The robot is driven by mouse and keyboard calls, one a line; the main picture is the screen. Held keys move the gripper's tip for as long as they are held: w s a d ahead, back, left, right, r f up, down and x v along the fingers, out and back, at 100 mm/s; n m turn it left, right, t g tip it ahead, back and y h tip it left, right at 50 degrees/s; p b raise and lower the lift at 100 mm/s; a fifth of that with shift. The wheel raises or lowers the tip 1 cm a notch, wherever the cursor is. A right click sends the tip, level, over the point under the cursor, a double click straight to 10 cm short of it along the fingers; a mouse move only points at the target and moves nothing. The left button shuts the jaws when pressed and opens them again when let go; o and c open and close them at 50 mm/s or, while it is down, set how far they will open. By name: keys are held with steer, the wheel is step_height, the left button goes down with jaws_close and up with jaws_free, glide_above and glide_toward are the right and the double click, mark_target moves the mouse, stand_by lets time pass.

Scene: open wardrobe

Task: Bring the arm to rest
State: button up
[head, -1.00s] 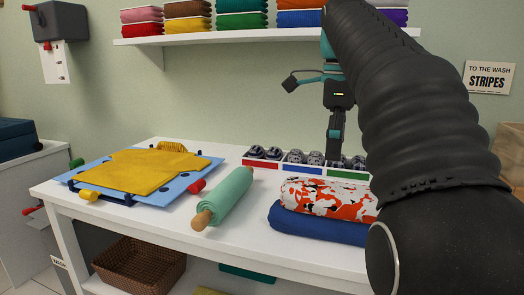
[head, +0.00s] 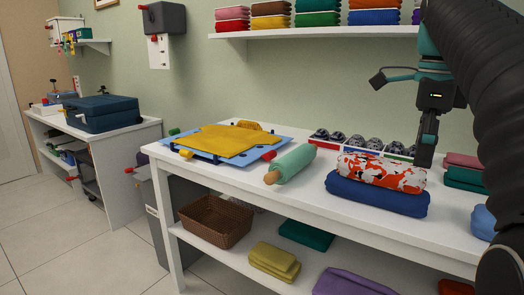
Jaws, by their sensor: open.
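My gripper (head: 426,150) hangs at the right in the head view, in front of the wall and over the back part of the white table (head: 330,212). It points down and holds nothing that I can see; its fingers overlap in this view. It is just above and behind the orange-and-white patterned cloth roll (head: 380,172), which lies on a folded blue cloth (head: 375,195). My black arm comes down along the right edge of the picture. I cannot tell how far apart the gripper and the cloth are.
A green rolling pin (head: 292,164) and a yellow cloth (head: 225,140) on a blue board (head: 275,139) lie on the table. Behind is a tray of rolled socks (head: 350,142). A shelf (head: 310,32) with folded cloths hangs above. Free floor (head: 70,220) lies left.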

steer(key=s+a+f+n+t, duration=0.1)
steer(key=s+a+f+n, duration=0.3)
steer(key=f+n, duration=0.4)
steer(key=s+a+f+n+t, duration=0.2)
steer(key=s+a+f+n, duration=0.2)
steer(key=f+n, duration=0.4)
steer(key=s+a+f+n+t, duration=0.2)
steer(key=s+a+f+n, duration=0.2)
steer(key=f+n, duration=0.4)
step_height(320, 180, down, 3)
steer(key=shift+s+f, duration=0.1)
steer(key=shift+s, duration=0.45)
